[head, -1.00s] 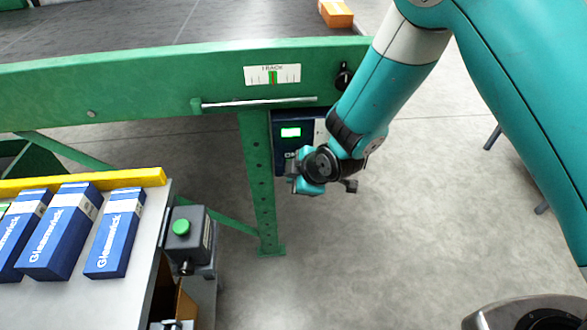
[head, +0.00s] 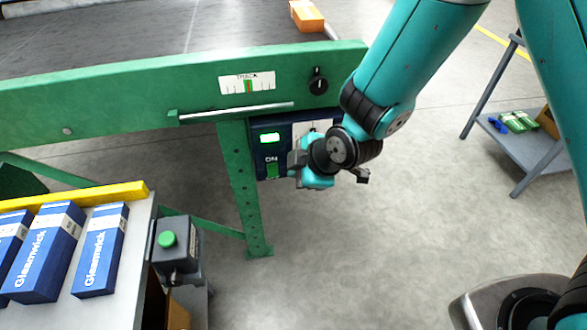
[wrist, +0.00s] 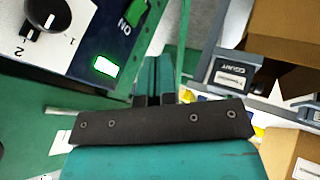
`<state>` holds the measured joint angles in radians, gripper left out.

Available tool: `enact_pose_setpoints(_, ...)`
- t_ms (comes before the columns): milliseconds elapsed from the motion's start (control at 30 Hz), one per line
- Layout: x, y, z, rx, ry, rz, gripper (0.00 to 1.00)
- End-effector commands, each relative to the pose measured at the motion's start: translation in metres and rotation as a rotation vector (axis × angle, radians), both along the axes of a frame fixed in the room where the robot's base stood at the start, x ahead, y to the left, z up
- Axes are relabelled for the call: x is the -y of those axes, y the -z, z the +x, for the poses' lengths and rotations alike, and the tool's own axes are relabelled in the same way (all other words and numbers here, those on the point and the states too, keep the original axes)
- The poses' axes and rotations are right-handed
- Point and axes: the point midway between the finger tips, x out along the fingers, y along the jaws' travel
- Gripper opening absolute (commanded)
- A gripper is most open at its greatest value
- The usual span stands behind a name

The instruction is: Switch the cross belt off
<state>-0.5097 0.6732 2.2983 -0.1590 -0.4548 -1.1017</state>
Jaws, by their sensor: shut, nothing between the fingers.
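A dark blue control box (head: 258,160) hangs beside the green leg under the green frame. It has a lit green lamp (head: 270,137) and a green switch part (head: 271,171) beside the word ON. In the wrist view the green switch part (wrist: 136,12), lit lamp (wrist: 106,66) and a black knob (wrist: 45,12) marked 1 and 2 show on the box face. My gripper (head: 294,163) is in front of the box's right part and hides some of it. Its fingers (wrist: 157,68) are shut and empty; I cannot tell whether they touch the box.
The green frame (head: 100,97) carries a black knob (head: 318,82) and a metal bar (head: 235,113) above the box. Blue cartons (head: 101,250) lie on a table at left, near a grey box with a green button (head: 167,239). A grey cart (head: 520,150) stands at right. Floor below is clear.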

Motion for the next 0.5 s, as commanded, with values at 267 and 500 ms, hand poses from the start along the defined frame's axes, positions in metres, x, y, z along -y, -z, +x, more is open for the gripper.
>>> enact_pose_setpoints(267,-0.002,0.012,-0.003,-0.043,0.001,-0.005,0.0)
enact_pose_setpoints(500,-0.003,0.014,-0.003,-0.043,0.0,-0.004,0.0)
